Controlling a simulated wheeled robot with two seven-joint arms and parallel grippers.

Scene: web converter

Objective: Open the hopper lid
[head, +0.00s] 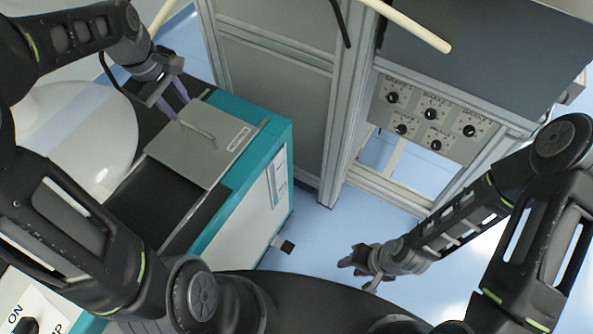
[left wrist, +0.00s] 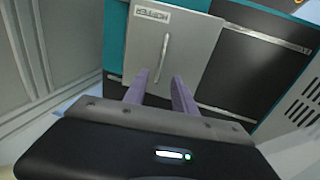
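The hopper lid (head: 200,143) is a flat grey plate with a bar handle (head: 198,133) and a small label, lying shut on top of the teal and white machine. It also shows in the left wrist view (left wrist: 188,45), with its label reading "HOPPER" and its handle (left wrist: 161,58). My left gripper (head: 171,103) is just beyond the lid's far left edge, with purple fingers apart and nothing between them. In the left wrist view the open fingers (left wrist: 160,90) point toward the lid's handle. My right gripper (head: 362,268) hangs over the floor at lower right, away from the machine; its finger opening is unclear.
A dark surface (head: 150,205) adjoins the lid on the machine top. A large white roll (head: 75,135) lies at left. A grey framed cabinet with a panel of knobs (head: 430,114) stands behind. Blue floor (head: 325,235) is clear between machine and right arm.

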